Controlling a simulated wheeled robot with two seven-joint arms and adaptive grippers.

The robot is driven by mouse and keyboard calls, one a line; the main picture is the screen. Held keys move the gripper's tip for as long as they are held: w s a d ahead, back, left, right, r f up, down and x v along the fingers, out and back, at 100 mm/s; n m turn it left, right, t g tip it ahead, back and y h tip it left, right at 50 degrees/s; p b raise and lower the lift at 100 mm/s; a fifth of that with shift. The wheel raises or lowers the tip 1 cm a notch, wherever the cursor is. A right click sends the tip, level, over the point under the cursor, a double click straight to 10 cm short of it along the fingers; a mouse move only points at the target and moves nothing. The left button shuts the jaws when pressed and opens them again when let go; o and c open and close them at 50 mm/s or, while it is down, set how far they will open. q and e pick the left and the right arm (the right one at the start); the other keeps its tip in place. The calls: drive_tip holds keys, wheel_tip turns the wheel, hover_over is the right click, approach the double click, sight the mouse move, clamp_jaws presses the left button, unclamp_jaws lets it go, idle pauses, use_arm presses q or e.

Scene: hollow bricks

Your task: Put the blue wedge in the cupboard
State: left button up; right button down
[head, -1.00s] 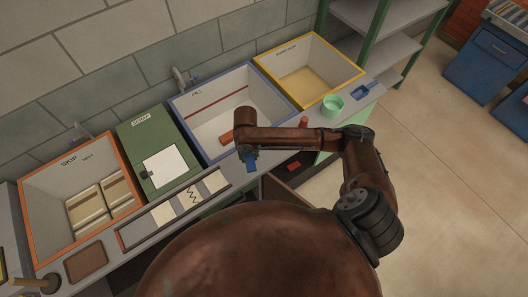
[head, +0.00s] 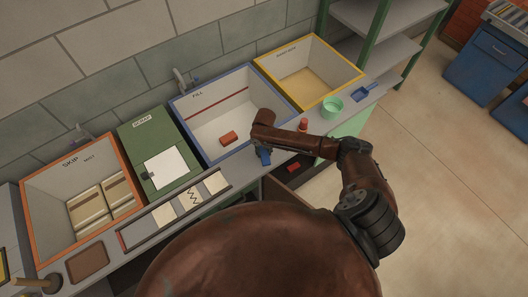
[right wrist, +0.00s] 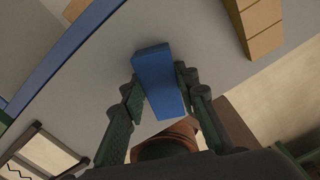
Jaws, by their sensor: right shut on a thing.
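The blue wedge (head: 264,157) is held between the fingers of my right gripper (head: 262,151), above the front edge of the counter by the FILL bin. In the right wrist view the wedge (right wrist: 158,78) sits between both fingers (right wrist: 157,92), tilted, with its broad face showing. In the head view my arm hides most of the gripper. Below the counter front, an open brown-walled compartment (head: 281,188) shows with a red piece (head: 293,167) by it; I cannot tell whether it is the cupboard. My left gripper is not in view.
The blue-rimmed FILL bin (head: 247,68) holds a red brick (head: 228,139). The floor (head: 440,190) at right is clear.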

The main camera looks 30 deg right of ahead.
sight(264, 153)
drive_tip(key=shift+f, duration=0.15)
drive_tip(key=shift+s+f, duration=0.1)
drive_tip(key=shift+f, duration=0.1)
drive_tip(key=c, duration=1.8)
unclamp_jaws()
drive_tip(key=shift+a, duration=0.1)
drive_tip(key=o, duration=0.3)
drive_tip(key=shift+f, duration=0.1)
drive_tip(key=shift+r, duration=0.45)
wheel_tip(264, 153, up, 12)
drive_tip(key=shift+s+f, duration=0.1)
